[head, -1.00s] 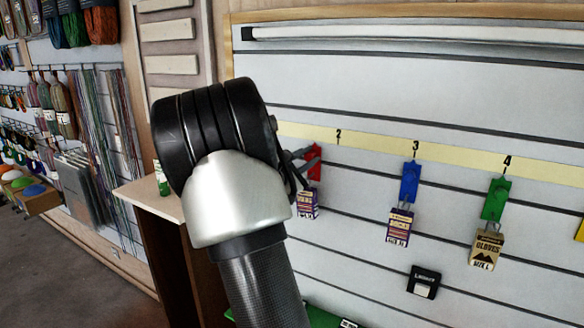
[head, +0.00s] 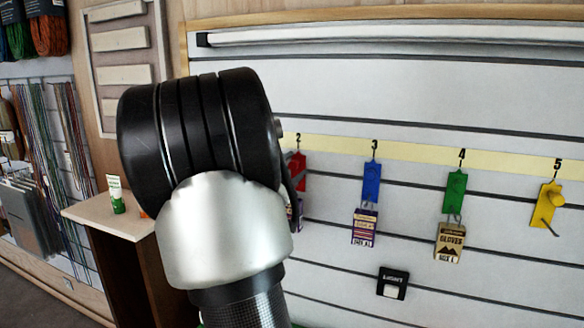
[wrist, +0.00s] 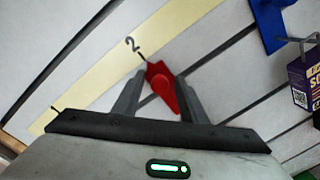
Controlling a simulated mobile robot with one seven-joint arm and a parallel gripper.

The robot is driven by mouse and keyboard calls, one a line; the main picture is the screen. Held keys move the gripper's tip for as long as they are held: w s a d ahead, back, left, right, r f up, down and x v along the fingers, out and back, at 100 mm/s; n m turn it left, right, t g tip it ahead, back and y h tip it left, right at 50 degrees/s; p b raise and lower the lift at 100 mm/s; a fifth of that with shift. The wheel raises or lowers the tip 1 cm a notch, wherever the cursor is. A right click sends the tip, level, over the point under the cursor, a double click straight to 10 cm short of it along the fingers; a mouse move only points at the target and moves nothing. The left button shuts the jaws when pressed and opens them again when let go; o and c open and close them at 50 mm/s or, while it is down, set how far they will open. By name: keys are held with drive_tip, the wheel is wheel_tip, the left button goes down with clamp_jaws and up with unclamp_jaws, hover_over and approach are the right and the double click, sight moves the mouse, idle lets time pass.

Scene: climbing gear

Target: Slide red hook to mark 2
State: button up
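The red hook (head: 299,163) hangs on the slatted wall under the number 2 mark (head: 298,136) on the cream strip. In the wrist view the red hook (wrist: 161,88) lies between the two fingers of my gripper (wrist: 160,72), with its upper end just below mark 2 (wrist: 132,45). The fingertips appear to rest against its two sides. In the head view my wrist and the edge of the gripper hide much of the packet hanging under the red hook.
The blue hook (head: 371,181) hangs with a packet under mark 3, right of the red one. A green hook (head: 455,192) and a yellow hook (head: 547,202) hang further right. A small counter (head: 110,216) stands at the left. The strip left of mark 2 looks clear in the wrist view.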

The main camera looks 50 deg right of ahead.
drive_tip(key=v, duration=1.7)
drive_tip(key=shift+a, duration=0.2)
drive_tip(key=shift+s+r, duration=0.1)
